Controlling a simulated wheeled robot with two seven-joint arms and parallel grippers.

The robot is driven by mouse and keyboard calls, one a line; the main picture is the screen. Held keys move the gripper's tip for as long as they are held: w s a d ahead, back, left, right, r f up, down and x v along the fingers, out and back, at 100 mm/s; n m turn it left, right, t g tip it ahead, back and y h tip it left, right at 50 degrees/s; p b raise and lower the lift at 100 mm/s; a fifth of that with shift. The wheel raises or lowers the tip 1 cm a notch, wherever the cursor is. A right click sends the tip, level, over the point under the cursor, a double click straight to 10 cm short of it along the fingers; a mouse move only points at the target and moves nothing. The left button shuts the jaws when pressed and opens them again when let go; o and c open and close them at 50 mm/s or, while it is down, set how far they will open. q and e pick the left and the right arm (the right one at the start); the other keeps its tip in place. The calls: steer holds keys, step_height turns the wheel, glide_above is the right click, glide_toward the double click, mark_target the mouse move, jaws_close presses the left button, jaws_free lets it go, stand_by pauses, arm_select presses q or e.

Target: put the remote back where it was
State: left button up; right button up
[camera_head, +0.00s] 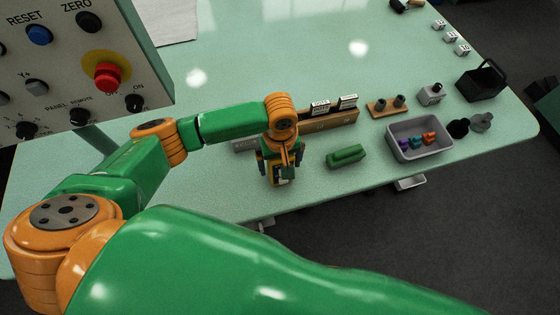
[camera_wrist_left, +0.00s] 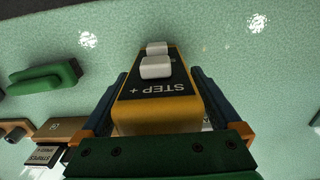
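The remote is a yellow-orange box with a black face, white buttons and the label "STEP +"; in the left wrist view the remote (camera_wrist_left: 160,110) fills the middle between my two blue fingers. In the head view the remote (camera_head: 281,182) shows below my left gripper (camera_head: 279,163), near the table's front edge. My left gripper (camera_wrist_left: 160,85) is shut on the remote, with a finger along each side. I cannot tell whether the remote touches the table. My right gripper is not in view.
A wooden rack (camera_head: 325,124) with labelled blocks stands just behind my left gripper. Farther right are a grey bin (camera_head: 420,150) with coloured pieces, a wooden stand (camera_head: 388,109) and a black caddy (camera_head: 482,82). A control panel (camera_head: 80,70) hangs at upper left.

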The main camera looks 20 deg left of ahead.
arm_select(q)
step_height(320, 180, up, 12)
steer(key=shift+r, duration=0.15)
stand_by(0.3)
steer(key=shift+s, duration=0.1)
